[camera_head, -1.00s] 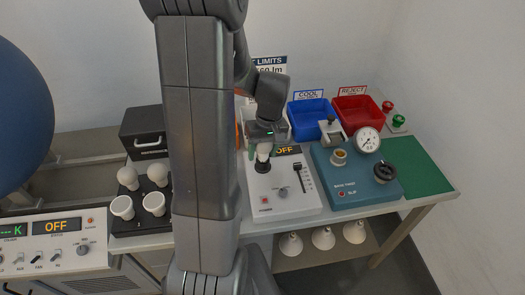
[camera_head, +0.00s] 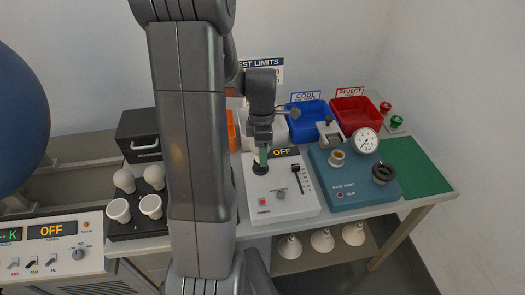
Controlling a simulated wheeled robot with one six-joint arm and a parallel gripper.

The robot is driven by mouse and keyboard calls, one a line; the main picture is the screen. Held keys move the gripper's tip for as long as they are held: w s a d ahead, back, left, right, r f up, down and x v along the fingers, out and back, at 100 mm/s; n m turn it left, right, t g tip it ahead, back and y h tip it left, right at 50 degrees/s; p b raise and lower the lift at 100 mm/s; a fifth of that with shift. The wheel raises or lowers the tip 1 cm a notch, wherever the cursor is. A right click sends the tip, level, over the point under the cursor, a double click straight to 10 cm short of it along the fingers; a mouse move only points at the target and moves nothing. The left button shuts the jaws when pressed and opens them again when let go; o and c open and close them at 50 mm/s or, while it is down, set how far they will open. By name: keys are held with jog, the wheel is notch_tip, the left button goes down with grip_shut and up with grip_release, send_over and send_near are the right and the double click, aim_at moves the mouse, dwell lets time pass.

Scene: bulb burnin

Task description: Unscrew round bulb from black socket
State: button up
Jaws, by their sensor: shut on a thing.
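My gripper (camera_head: 263,156) points straight down over the black socket (camera_head: 259,170) on the white tester box. Its fingers are shut on the round bulb, which they hide almost wholly. I cannot tell whether the bulb's base still sits in the socket. The socket's dark rim shows just below the fingertips.
The white tester (camera_head: 285,207) has an OFF display, a knob and a slider. To its right are a teal torque unit (camera_head: 350,185) with a gauge, a blue bin (camera_head: 308,120), a red bin (camera_head: 355,112) and a green mat (camera_head: 420,165). A black tray (camera_head: 125,228) of bulbs stands left.

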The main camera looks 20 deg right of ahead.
jog(key=n, duration=0.5)
jog(key=shift+w+d+n+h, duration=0.1)
jog(key=shift+w+n+h, duration=0.1)
jog(key=shift+n+h, duration=0.2)
jog(key=o, duration=0.9)
jog(key=shift+c, duration=0.2)
